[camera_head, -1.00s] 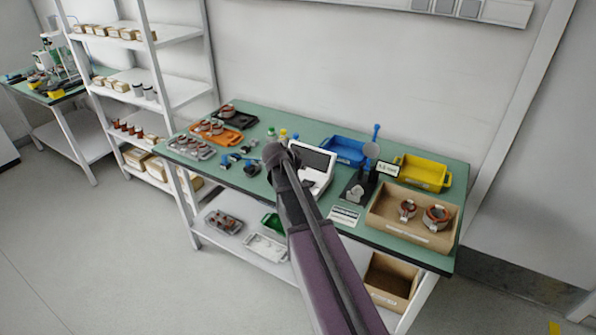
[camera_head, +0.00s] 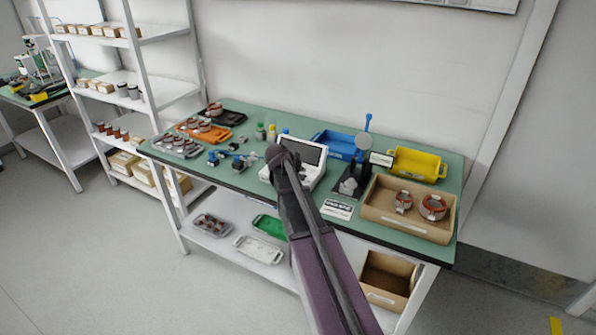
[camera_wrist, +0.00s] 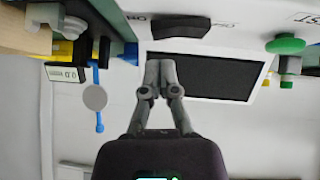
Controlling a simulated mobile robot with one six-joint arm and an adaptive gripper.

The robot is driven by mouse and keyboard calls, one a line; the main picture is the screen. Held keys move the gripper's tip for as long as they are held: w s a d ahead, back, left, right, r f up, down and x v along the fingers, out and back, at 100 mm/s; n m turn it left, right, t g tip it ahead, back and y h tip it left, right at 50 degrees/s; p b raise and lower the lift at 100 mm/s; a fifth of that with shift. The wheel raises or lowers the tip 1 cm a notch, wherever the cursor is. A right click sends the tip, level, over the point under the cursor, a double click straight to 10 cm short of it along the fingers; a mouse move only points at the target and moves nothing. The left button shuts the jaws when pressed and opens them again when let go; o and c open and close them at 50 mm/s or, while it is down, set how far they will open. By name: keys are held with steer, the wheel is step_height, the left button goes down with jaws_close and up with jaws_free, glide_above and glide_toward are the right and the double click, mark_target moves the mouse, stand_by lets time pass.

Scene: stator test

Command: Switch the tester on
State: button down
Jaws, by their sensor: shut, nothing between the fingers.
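The tester (camera_head: 312,178) is a white box with a dark screen (camera_head: 305,151) on the green bench, partly hidden by my arm in the head view. The wrist view shows its panel upside down: a black rocker switch (camera_wrist: 181,25) between ON and OFF lettering, a green round button (camera_wrist: 287,44) and the dark screen (camera_wrist: 203,77). I cannot tell which way the rocker is pressed. My gripper (camera_wrist: 161,70) is shut and empty. In the wrist view its fingertips appear over the screen's left edge, apart from the rocker; contact with the panel cannot be told.
A black stand with a blue lever (camera_head: 367,122) and a cardboard box (camera_head: 407,229) with wound stators stand right of the tester. Blue (camera_head: 337,142) and yellow (camera_head: 417,162) trays lie behind. Small parts, bottles and an orange tray (camera_head: 209,134) are to the left.

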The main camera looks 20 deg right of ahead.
steer(key=shift+d+f+b, duration=0.1)
steer(key=shift+f+b, duration=0.5)
steer(key=shift+f, duration=0.25)
